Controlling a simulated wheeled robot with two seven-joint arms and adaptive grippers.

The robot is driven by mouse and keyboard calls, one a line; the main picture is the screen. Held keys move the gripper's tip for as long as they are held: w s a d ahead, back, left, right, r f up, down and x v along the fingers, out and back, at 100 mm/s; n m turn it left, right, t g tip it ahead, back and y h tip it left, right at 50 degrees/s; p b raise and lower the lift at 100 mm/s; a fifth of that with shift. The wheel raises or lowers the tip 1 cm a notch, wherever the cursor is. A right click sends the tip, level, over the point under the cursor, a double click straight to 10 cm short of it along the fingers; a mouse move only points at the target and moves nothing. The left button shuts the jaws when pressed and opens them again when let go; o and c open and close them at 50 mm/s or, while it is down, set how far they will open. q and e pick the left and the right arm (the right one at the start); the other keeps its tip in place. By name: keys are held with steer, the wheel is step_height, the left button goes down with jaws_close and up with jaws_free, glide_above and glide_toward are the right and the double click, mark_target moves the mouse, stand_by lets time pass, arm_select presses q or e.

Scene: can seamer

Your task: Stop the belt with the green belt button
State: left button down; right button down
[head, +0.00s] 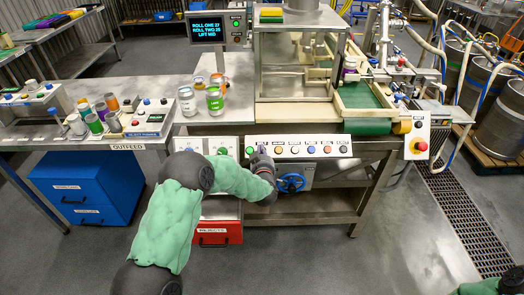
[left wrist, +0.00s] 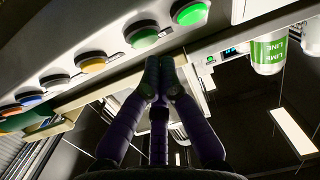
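A row of coloured buttons runs along the white sloping front panel (head: 300,147). A green button (head: 249,150) shows near its left end, just left of my left gripper (head: 260,152). In the left wrist view two green buttons show: one (left wrist: 142,36) close to the fingertips (left wrist: 158,64), another (left wrist: 190,12) farther right. The labels are too small to read, so I cannot tell which is the belt button. My left gripper's fingers are together and empty. Contact with a button cannot be told. My right gripper is out of the head view. The green belt (head: 368,127) is at the panel's back right.
A yellow button (head: 278,150) and others are close right of the gripper. A blue handwheel (head: 291,183) is below the panel. Cans (head: 215,98) stand on the bench behind. A red emergency stop (head: 421,146) is at the right. A lime can (left wrist: 269,52) shows in the wrist view.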

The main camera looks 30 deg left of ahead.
arm_select(q)
steer(key=shift+f, duration=0.1)
stand_by(0.7)
steer(key=shift+w+a+f+b, duration=0.1)
steer(key=shift+w+f+b, duration=0.15)
steer(key=shift+b, duration=0.15)
steer(key=shift+w+a+f+b, duration=0.15)
steer(key=shift+f+b, duration=0.15)
stand_by(0.8)
steer(key=shift+r, duration=0.1)
steer(key=shift+s+d+r+p, duration=0.25)
steer(key=shift+s+r+p, duration=0.15)
steer(key=shift+r+p, duration=0.15)
steer(key=shift+r, duration=0.15)
steer(key=s+r+p, duration=0.1)
steer(key=d+r+p, duration=0.1)
steer(key=s+r+p, duration=0.1)
steer(key=shift+s+d+r, duration=0.3)
steer(key=shift+r, duration=0.1)
stand_by(0.5)
